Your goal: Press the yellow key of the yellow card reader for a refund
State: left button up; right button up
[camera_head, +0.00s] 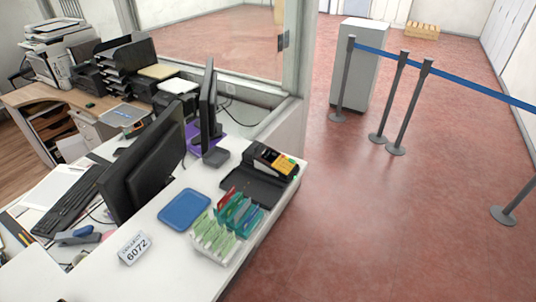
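A card reader (272,158) with a dark body and yellow-orange parts stands at the far right corner of the white counter (180,270), just behind a black tray (252,187). Its keys are too small to tell apart, so I cannot make out the yellow key. Neither of my grippers is in view.
Two monitors (143,172) stand to the left. Red floor (370,230) with belt posts lies open on the right.

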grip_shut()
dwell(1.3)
